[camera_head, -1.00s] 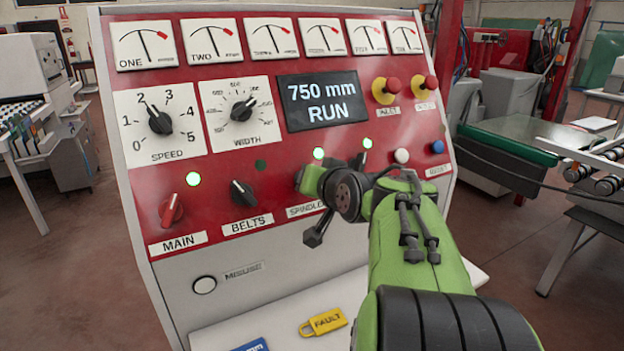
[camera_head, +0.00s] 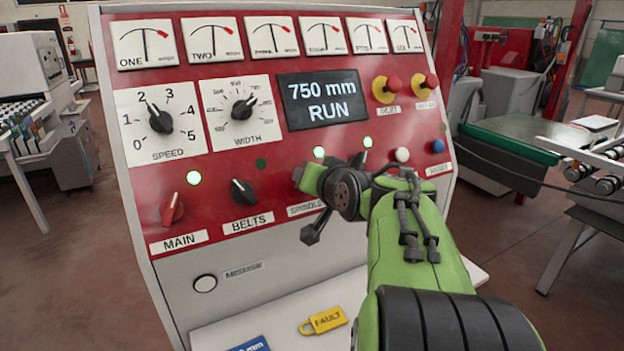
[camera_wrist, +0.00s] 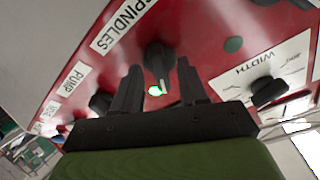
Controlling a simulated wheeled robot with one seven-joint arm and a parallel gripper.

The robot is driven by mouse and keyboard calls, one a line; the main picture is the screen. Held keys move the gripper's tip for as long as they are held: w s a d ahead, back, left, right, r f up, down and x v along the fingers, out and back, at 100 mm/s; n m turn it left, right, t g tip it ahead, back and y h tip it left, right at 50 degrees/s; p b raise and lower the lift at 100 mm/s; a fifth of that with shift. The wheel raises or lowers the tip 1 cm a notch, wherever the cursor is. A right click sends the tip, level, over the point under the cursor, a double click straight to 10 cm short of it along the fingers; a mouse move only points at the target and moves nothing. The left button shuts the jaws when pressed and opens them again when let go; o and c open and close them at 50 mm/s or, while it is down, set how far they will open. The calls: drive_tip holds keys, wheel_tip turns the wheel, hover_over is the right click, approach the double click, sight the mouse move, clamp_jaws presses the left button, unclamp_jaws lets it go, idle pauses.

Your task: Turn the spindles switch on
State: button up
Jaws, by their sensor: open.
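The spindles switch is a black knob (camera_wrist: 158,60) beside the SPINDLES label (camera_wrist: 120,22) in the wrist view. Its pale pointer line faces the lit green spindles lamp (camera_wrist: 155,90), which also glows in the head view (camera_head: 318,152). My gripper (camera_wrist: 158,78) is open, with one finger on each side of the knob; I cannot tell whether either finger touches it. In the head view, my gripper (camera_head: 299,178) covers the knob and partly hides the label.
The red MAIN switch (camera_head: 172,210) and black BELTS switch (camera_head: 243,192) are to the left. The main lamp (camera_head: 193,178) is lit; the belts lamp (camera_head: 261,164) is dark. A pump knob (camera_wrist: 100,103) is close to my fingers.

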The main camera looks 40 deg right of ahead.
drive_tip(key=v, duration=1.5)
drive_tip(key=shift+s+a, duration=0.2)
drive_tip(key=shift+s, duration=0.15)
drive_tip(key=shift+r, duration=0.15)
drive_tip(key=w+a+f+n+g+y, duration=0.2)
drive_tip(key=a+f+n+y, duration=0.2)
drive_tip(key=a+f, duration=0.55)
drive_tip(key=s+a+f+n+g+y, duration=0.1)
drive_tip(key=s+a+f+n+g, duration=0.4)
drive_tip(key=a+f, duration=0.5)
drive_tip(key=shift+s+a+n, duration=0.45)
drive_tip(key=shift+s+n, duration=0.15)
drive_tip(key=shift+s, duration=0.55)
drive_tip(key=shift+w, duration=0.1)
